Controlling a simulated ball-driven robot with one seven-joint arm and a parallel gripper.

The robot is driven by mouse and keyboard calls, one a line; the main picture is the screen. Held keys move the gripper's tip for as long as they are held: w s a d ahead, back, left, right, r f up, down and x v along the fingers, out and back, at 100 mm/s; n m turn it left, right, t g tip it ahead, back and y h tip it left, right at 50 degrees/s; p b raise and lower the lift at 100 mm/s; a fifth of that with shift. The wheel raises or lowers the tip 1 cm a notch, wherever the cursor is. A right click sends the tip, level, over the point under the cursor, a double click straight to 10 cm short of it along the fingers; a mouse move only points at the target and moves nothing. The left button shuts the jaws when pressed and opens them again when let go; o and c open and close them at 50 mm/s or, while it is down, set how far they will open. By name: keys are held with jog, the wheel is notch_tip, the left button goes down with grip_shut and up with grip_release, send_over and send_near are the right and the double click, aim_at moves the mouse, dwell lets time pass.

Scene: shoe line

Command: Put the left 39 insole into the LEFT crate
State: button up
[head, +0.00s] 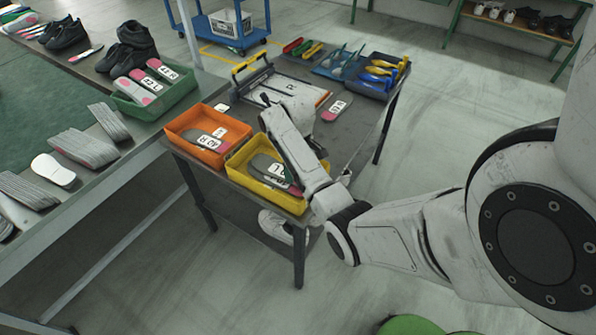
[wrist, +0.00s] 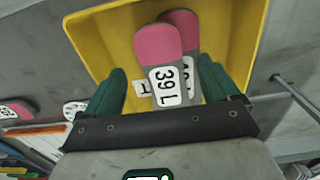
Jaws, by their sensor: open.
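The insole marked 39 L (wrist: 157,47), grey with a pink end, lies in the yellow crate (wrist: 101,42) in the wrist view. A second pink-ended insole (wrist: 186,25) lies partly under it, its label mostly hidden. A white card (wrist: 143,88) with a letter shows beside them. My gripper (wrist: 162,66) is open, its green fingers apart on either side of the 39 L insole, and no touch is visible. In the head view the yellow crate (head: 262,192), with an L showing, stands at the table's near corner; my forearm hides part of it.
An orange crate (head: 192,148) with an insole marked 40 R stands left of the yellow one. A long bench with a green bin (head: 160,104) is at left.

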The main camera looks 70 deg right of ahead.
notch_tip(320, 180, up, 10)
jog(key=s+a+f+n, duration=0.1)
jog(key=a+f, duration=0.3)
jog(key=a, duration=0.6)
jog(key=a+f, duration=0.4)
jog(key=a, duration=0.7)
jog(key=s+a+n+t, duration=0.1)
jog(key=s+a, duration=0.9)
jog(key=a, duration=0.1)
jog(key=shift+s+r+p, duration=0.4)
jog(key=shift+r, duration=0.05)
jog(key=shift+f, duration=0.15)
jog(key=shift+c, duration=0.2)
